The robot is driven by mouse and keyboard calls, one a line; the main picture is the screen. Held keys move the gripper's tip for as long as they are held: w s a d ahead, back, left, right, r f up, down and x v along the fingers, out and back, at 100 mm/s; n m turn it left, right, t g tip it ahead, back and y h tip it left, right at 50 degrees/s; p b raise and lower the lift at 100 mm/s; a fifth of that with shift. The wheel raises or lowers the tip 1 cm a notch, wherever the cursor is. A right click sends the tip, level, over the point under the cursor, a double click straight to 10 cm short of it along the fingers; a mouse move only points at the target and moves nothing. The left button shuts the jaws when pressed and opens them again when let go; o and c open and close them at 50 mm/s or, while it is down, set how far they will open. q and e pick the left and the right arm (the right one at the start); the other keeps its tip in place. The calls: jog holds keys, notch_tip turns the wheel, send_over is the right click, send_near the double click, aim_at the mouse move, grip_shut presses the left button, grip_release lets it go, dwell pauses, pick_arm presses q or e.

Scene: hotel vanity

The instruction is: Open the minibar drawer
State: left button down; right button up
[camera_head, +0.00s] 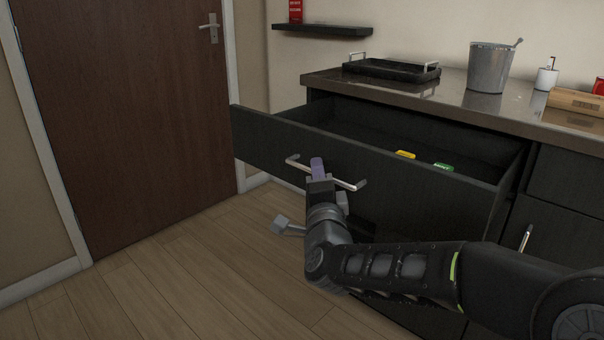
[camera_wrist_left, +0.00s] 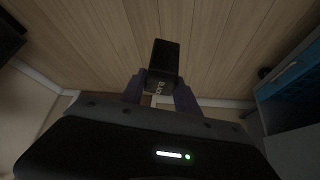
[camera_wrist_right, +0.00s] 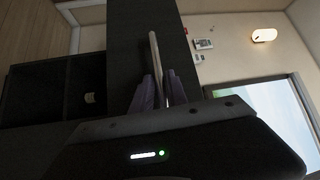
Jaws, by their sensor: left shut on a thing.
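The dark drawer (camera_head: 430,200) stands well out from the cabinet under the counter. Its front carries a silver bar handle (camera_head: 349,183), which also shows in the right wrist view (camera_wrist_right: 154,50). My right gripper (camera_head: 318,168) is at the middle of the handle, its purple fingers on either side of the bar; whether they press on it is unclear. A yellow item (camera_head: 405,154) and a green item (camera_head: 444,167) lie in the drawer. My left gripper (camera_wrist_left: 160,92) is outside the head view. In its wrist view it is shut on a small black object (camera_wrist_left: 164,56) with light lettering.
A black tray (camera_head: 391,69), a metal bucket (camera_head: 489,68), a white cup (camera_head: 546,78) and a wooden box (camera_head: 575,102) stand on the counter. A closed door (camera_head: 125,110) is at left. The wooden floor before the drawer is clear.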

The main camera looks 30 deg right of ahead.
jog(key=shift+o, duration=1.2)
